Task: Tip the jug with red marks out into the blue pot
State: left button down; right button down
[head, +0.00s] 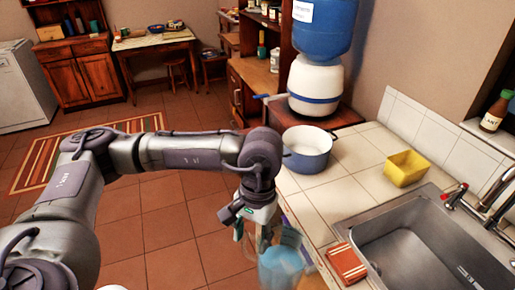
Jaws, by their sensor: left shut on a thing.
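The blue pot (307,160) stands upright on the tiled counter, with a dark rim and a pale inside. My left gripper (263,238) hangs down beside the counter's front edge, lower than the pot and nearer to me. It is shut on a see-through vessel (281,270) with a blue tint, which seems to be the jug. The gripper covers part of the jug and its lower end is blurred. I cannot make out red marks or its exact tilt. My right gripper is not in view.
A water dispenser (315,85) stands behind the pot. A yellow container (406,168) is right of the pot, near the steel sink (405,245). A red cloth or sponge (346,264) lies at the counter's front edge. Bare tiles lie around the pot.

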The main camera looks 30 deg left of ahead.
aim_at(307, 150)
jog(key=u, duration=0.5)
jog(key=i+j, duration=0.3)
jog(key=j, duration=0.15)
jog(key=i+j, duration=0.3)
jog(key=j, duration=0.15)
jog(key=i+j, duration=0.3)
jog(key=j, duration=0.15)
jog(key=i+j, duration=0.35)
jog(key=j+z, duration=0.15)
jog(key=z, duration=0.25)
jog(key=i+j+z, duration=0.1)
jog(key=z, duration=0.3)
jog(key=j+z, duration=0.25)
jog(key=z, duration=0.15)
